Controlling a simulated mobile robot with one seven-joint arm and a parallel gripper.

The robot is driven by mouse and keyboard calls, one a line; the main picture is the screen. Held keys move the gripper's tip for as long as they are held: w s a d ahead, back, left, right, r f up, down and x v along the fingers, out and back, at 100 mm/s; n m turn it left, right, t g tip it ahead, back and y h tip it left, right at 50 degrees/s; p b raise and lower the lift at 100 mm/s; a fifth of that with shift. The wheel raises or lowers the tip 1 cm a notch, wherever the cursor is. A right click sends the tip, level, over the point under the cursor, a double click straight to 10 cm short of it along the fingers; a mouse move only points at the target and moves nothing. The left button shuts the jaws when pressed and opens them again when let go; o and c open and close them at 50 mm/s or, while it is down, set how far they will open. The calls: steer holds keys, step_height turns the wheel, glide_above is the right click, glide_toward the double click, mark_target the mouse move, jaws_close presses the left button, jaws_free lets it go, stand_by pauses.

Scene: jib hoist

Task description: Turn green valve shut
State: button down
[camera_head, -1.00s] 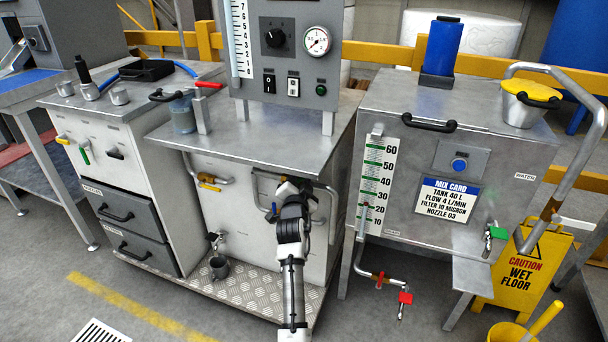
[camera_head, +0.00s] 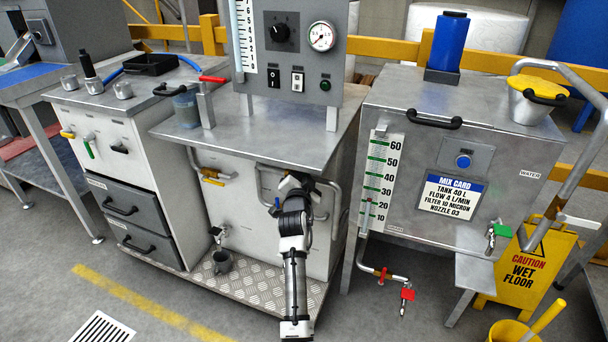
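A green-handled valve (camera_head: 497,231) sits on a small tap at the lower right of the grey mixing tank (camera_head: 400,92), above a side shelf. A second green handle (camera_head: 89,148) hangs on the front of the left cabinet. My gripper (camera_head: 291,182) is in front of the middle cabinet, below its worktop and beside bent grey pipes. It is well left of the tank's green valve and apart from it. My own wrist hides its fingers, so I cannot tell whether they are open or hold anything.
A red valve (camera_head: 408,294) sits on the pipe below the tank. A yellow wet-floor sign (camera_head: 529,265) and a yellow bucket (camera_head: 510,332) stand on the right. A grey pipe (camera_head: 575,180) slants down near the green tap.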

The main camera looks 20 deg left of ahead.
steer(key=shift+a+r+n+p, duration=0.5)
steer(key=shift+r+n+p, duration=0.1)
steer(key=shift+n, duration=0.4)
steer(key=shift+a+n+g+h, duration=0.3)
steer(key=shift+a+n+g, duration=0.2)
steer(key=shift+n, duration=0.4)
steer(key=c, duration=1.5)
jaws_free()
steer(key=shift+o, duration=0.2)
steer(key=shift+s, duration=0.1)
steer(key=v, duration=1.3)
steer(key=shift+s+d, duration=0.2)
